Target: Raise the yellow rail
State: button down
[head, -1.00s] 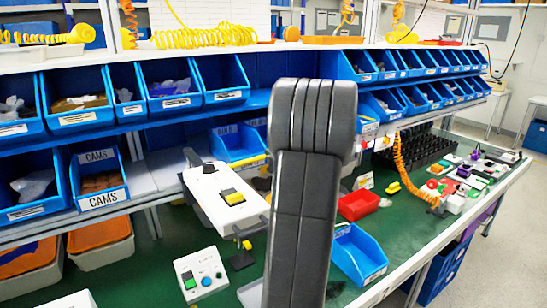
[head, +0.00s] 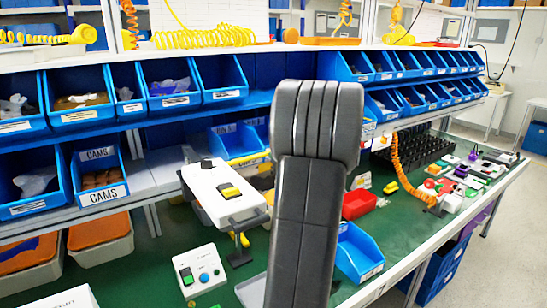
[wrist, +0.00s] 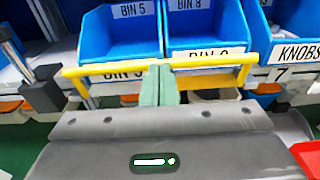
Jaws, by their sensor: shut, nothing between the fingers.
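The yellow rail (wrist: 115,69) spans the wrist view as a long thin bar with both ends bent downward. My gripper (wrist: 159,69) is shut, with its grey-green fingers together and nothing between them. The fingertips overlap the middle of the rail in the wrist view; whether they touch it I cannot tell.
Blue bins (wrist: 205,30) stand behind the rail. A white housing with a yellow switch (head: 229,190) sits left of my arm, above a black clamp (head: 240,257). A button box (head: 201,274), red bin (head: 358,204) and blue bin (head: 358,252) occupy the green bench.

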jog(key=s+d+r, duration=0.4)
jog(key=s+r, duration=0.2)
jog(key=shift+r+b, duration=0.3)
jog(key=shift+b, duration=0.05)
jog(key=shift+f, duration=0.1)
